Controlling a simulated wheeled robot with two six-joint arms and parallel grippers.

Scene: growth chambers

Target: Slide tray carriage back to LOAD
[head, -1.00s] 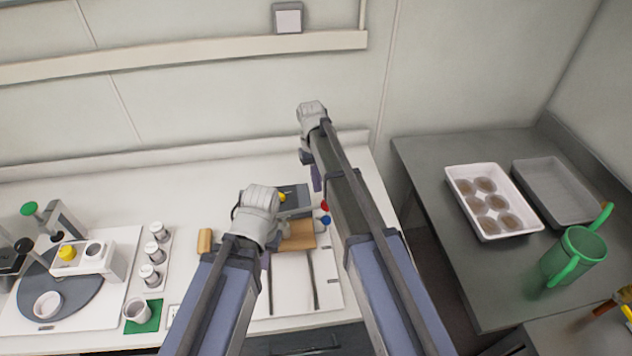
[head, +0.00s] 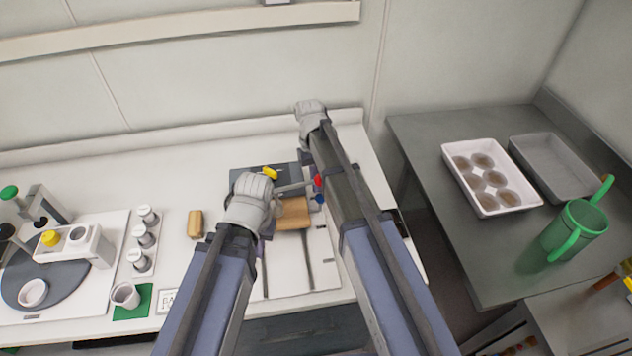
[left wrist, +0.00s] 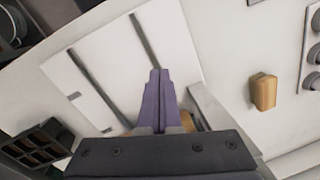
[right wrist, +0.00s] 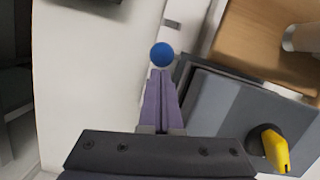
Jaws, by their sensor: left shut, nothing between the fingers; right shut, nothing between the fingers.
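The tan tray carriage (head: 292,214) sits at the back end of dark rails on a white base plate (head: 290,280); my arms cover parts of it. In the right wrist view its tan top (right wrist: 255,45) shows a pale post. My left gripper (left wrist: 160,75) is shut and empty, over the rail plate, with a bit of tan behind its fingers. My right gripper (right wrist: 160,75) is shut and empty, its tips by a blue ball knob (right wrist: 162,54), beside a grey block; contact cannot be told. The LOAD mark is not readable.
A yellow lever (head: 270,173) stands on the dark block behind the carriage, and a red knob (head: 318,181) is beside it. A tan cylinder (head: 195,223), white-capped jars (head: 142,238) and a cup (head: 125,295) are left. A grey side table (head: 430,150) holds trays and a green can.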

